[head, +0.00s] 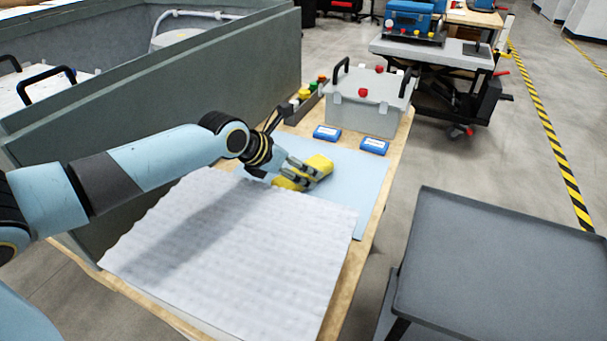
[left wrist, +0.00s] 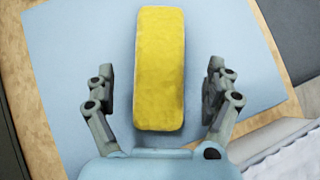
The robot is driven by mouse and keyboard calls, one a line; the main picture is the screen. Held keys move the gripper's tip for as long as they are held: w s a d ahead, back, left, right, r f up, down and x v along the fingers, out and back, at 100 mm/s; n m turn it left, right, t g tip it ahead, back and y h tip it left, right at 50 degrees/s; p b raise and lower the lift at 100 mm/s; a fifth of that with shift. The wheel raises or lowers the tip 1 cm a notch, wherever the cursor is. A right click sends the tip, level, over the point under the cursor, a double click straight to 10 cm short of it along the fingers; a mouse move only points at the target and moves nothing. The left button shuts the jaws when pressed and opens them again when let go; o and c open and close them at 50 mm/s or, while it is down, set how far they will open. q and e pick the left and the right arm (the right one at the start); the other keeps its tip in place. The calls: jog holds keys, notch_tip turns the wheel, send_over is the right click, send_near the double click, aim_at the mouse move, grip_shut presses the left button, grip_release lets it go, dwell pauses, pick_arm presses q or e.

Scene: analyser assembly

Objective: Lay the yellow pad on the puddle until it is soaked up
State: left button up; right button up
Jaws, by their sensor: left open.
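The yellow pad (head: 319,162) is an oblong block over the light blue mat (head: 362,190) at the far part of the bench. In the head view my left gripper (head: 308,174) covers part of it. In the left wrist view the whole pad (left wrist: 160,68) shows between the two spread fingers, with a gap on each side. My left gripper (left wrist: 160,85) is open and not closed on the pad. No puddle can be made out in either view. My right gripper is not in view.
A white quilted sheet (head: 240,255) covers the near bench. A tall grey-green wall (head: 200,85) borders the left. A dark tray table (head: 505,270) stands right.

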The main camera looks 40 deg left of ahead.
pick_arm(q)
jog(key=x, duration=0.2)
jog(key=shift+w+f, duration=0.25)
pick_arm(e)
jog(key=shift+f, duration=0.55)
